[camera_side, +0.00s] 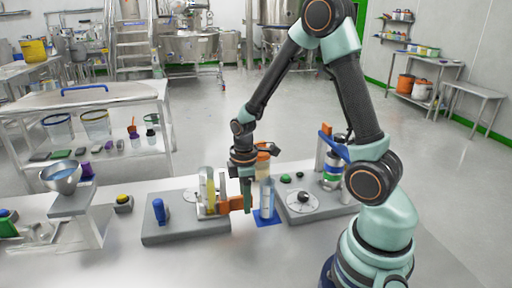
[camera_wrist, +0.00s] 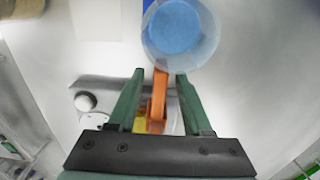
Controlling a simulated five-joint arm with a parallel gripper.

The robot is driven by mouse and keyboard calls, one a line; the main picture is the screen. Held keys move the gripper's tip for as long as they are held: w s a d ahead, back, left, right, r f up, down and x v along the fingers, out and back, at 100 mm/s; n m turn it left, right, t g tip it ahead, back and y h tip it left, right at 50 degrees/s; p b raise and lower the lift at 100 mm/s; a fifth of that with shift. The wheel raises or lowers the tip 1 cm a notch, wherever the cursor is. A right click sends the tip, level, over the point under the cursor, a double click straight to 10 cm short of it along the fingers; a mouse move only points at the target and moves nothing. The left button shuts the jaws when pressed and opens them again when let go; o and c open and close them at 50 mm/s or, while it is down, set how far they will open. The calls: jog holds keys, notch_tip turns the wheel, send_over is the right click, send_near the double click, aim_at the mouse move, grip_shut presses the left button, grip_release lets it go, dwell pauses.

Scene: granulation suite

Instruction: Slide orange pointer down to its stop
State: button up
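The orange pointer (camera_side: 234,204) sticks out to the right, low beside a clear upright column with yellow inside (camera_side: 208,190). The column stands on a grey base plate (camera_side: 185,233). My gripper (camera_side: 247,206) points down at the pointer's right end and hides part of it. In the wrist view the orange pointer (camera_wrist: 159,98) lies between my two green fingers (camera_wrist: 160,75). The fingers are apart, with gaps visible beside the orange piece. I cannot tell whether either finger touches it. The pointer's stop cannot be made out.
A clear cylinder with blue contents (camera_side: 267,198) stands on a blue square (camera_side: 266,218), close right of my gripper; it also shows in the wrist view (camera_wrist: 178,28). A blue handle (camera_side: 160,211) rises at the base's left. A second grey base (camera_side: 318,208) carries a dial. The front tabletop is clear.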

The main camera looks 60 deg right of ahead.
jog(key=shift+r, duration=0.1)
notch_tip(320, 180, up, 12)
dwell(0.5)
jog(key=s+a+r+m+t, duration=0.5)
jog(key=a+r+m, duration=0.2)
jog(key=r+m, duration=0.1)
jog(key=shift+a+r+m+t, duration=0.2)
jog(key=shift+a+m+t, duration=0.1)
jog(key=shift+m, duration=0.2)
